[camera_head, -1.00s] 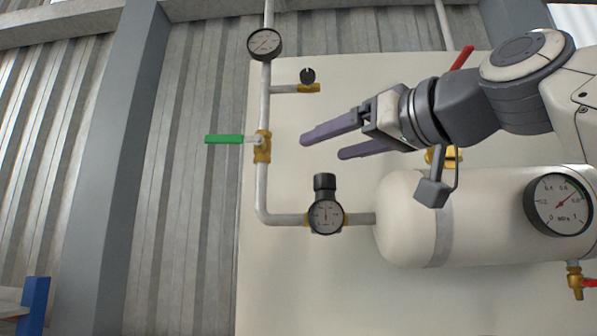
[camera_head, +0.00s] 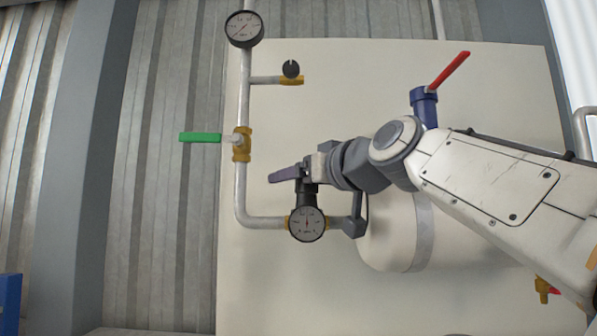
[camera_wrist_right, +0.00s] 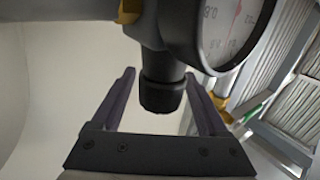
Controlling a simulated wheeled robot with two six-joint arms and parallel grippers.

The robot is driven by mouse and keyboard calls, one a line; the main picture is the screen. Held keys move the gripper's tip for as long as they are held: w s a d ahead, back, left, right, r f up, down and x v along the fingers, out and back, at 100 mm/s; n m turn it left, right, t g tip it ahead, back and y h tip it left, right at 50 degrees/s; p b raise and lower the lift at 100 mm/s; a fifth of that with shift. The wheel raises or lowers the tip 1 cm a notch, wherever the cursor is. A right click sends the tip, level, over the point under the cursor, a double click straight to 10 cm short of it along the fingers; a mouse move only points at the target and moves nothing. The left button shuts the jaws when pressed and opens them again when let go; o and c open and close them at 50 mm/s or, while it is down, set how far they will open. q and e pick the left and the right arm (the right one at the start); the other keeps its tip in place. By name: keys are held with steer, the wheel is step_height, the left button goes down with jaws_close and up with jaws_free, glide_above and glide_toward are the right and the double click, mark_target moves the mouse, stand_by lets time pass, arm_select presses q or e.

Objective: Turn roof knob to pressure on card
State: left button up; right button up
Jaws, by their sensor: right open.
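The black regulator knob (camera_head: 307,197) sits upright on top of the regulator, whose round gauge (camera_head: 306,224) faces me with its red needle near upright. My right gripper (camera_head: 284,176) is at the knob's height in the head view and partly covers its top. In the right wrist view the knob (camera_wrist_right: 162,92) lies between the two purple fingers of the open gripper (camera_wrist_right: 160,76), with a gap on each side. The gauge (camera_wrist_right: 228,28) shows large at the top there. I see no card. My left gripper is not in view.
A green-handled valve (camera_head: 201,138), an upper gauge (camera_head: 244,29) and a small black-knobbed valve (camera_head: 291,70) sit on the pipe at left. A red-handled valve (camera_head: 449,71) stands at upper right. The cream tank (camera_head: 390,245) is behind my right arm.

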steer(key=shift+c, duration=0.4)
jaws_close()
steer(key=shift+w+d+f+m+t+h+p, duration=0.1)
steer(key=shift+m+t+h+p, duration=0.35)
steer(key=shift+h+p, duration=0.3)
steer(key=shift+w+d+f+m+t+h+p, duration=0.1)
steer(key=shift+m+t+h+p, duration=0.15)
steer(key=shift+m+h+p, duration=0.4)
steer(key=shift+h, duration=0.3)
steer(key=shift+f+b, duration=0.2)
steer(key=shift+b, duration=0.1)
steer(key=m+t+h+b, duration=0.1)
steer(key=h+b, duration=0.1)
steer(key=b, duration=0.1)
steer(key=shift+w+m, duration=0.1)
steer(key=shift+m, duration=0.2)
steer(key=shift+d+r+m+h+b, duration=0.3)
steer(key=shift+m+h+b, duration=0.15)
steer(key=shift+h, duration=0.35)
